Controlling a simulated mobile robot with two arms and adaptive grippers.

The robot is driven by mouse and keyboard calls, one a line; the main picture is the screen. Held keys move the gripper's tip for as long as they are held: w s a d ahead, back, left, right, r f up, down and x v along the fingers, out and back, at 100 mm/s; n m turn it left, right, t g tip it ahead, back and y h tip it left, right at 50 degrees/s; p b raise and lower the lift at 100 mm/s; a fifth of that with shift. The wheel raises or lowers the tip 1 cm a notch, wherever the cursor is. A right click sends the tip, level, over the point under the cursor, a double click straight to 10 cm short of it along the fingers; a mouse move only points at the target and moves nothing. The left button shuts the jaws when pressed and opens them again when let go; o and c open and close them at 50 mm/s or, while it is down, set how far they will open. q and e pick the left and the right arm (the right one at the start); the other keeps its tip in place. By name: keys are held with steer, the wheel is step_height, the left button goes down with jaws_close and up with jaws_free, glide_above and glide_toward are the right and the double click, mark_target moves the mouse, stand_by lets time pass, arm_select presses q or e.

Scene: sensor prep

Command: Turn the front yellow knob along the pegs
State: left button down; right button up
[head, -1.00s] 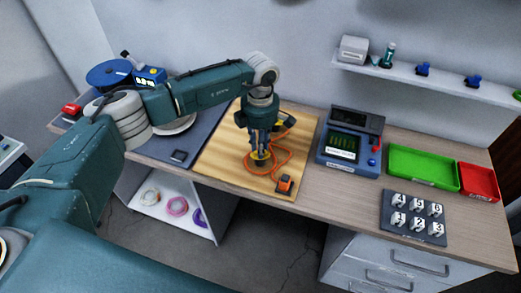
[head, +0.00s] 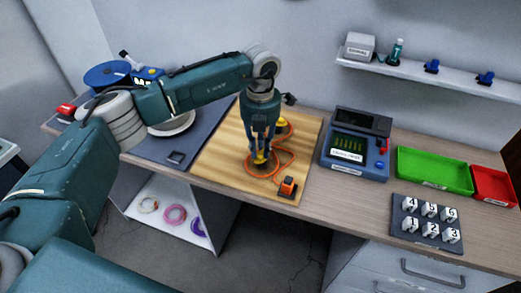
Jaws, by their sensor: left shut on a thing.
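The front yellow knob (head: 260,157) stands on the wooden board (head: 225,140). My left gripper (head: 260,154) points down from above and is shut on this knob; its fingers hide part of it. A second yellow knob (head: 281,123) shows behind and to the right, partly covered by the gripper. An orange cable (head: 285,153) loops around the front knob and runs over the board towards an orange-and-black block (head: 288,187) near the front edge. The pegs are too small or hidden to make out. My right gripper is not in view.
A blue tester (head: 355,145) stands right of the board. Farther right are a green tray (head: 435,171), a red tray (head: 493,187) and a dark plate of numbered pieces (head: 426,222). A grey mat (head: 196,143) lies to the left. A wall shelf (head: 430,75) is above.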

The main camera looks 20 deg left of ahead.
arm_select(q)
steer(key=shift+r+n+b, duration=0.1)
steer(key=shift+n+b, duration=0.3)
steer(key=shift+n, duration=0.8)
steer(key=c, duration=1.6)
jaws_free()
steer(key=shift+c, duration=0.2)
steer(key=shift+o, duration=0.5)
step_height(320, 180, up, 12)
